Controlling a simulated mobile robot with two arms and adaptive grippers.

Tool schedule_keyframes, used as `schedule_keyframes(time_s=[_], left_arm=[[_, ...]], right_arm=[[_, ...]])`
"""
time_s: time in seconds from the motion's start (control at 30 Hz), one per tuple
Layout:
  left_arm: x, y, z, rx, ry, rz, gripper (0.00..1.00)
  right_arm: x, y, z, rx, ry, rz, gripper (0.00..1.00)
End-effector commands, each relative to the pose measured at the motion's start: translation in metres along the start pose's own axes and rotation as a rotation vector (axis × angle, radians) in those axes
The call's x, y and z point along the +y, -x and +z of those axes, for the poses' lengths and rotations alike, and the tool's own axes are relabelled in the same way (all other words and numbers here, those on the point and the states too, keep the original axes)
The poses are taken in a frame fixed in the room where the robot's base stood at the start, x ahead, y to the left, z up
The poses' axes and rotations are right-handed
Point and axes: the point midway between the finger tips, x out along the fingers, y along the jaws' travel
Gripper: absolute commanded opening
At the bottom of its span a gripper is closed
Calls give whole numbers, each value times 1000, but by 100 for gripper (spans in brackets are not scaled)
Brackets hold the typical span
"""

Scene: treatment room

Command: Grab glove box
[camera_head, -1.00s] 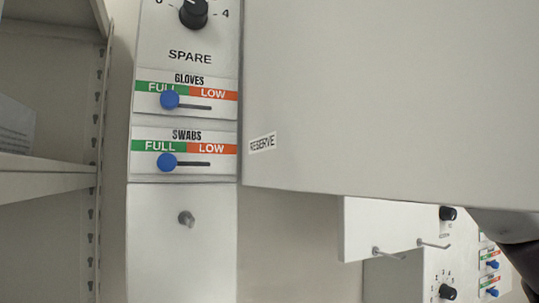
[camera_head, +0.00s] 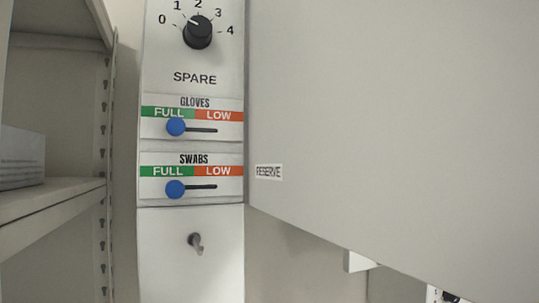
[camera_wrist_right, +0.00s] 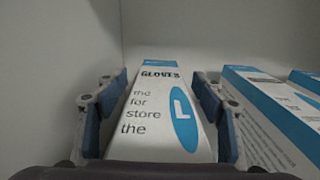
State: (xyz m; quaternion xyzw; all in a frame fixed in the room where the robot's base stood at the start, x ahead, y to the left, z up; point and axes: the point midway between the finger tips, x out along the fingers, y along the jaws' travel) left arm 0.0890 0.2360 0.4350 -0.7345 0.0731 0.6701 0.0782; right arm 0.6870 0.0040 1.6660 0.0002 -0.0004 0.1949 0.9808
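A white glove box with a blue band, a blue oval logo and the word GLOVES (camera_wrist_right: 158,112) stands in the middle of the right wrist view. My right gripper (camera_wrist_right: 160,95) has one blue-padded finger on each side of this box. Narrow gaps seem to show between the pads and the box sides, so the fingers look open around it. The box's near end is hidden by my gripper's body. In the head view neither gripper shows, and the glove box is not visible.
More white and blue boxes (camera_wrist_right: 270,115) stand close right of my right gripper. A pale wall is behind. The head view shows a panel with GLOVES (camera_head: 192,118) and SWABS (camera_head: 192,180) sliders, a large grey cabinet surface marked RESERVE (camera_head: 400,120), and a shelf (camera_head: 50,215) at left.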

Motion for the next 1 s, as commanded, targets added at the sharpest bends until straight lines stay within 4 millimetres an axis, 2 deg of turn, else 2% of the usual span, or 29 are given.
schedule_keyframes(time_s=[0.07,0.53,1.0], left_arm=[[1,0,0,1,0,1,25],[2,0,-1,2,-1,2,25],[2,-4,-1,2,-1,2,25]], right_arm=[[0,0,0,0,0,0,52],[0,0,0,0,0,0,0],[0,4,3,-4,0,1,0]])
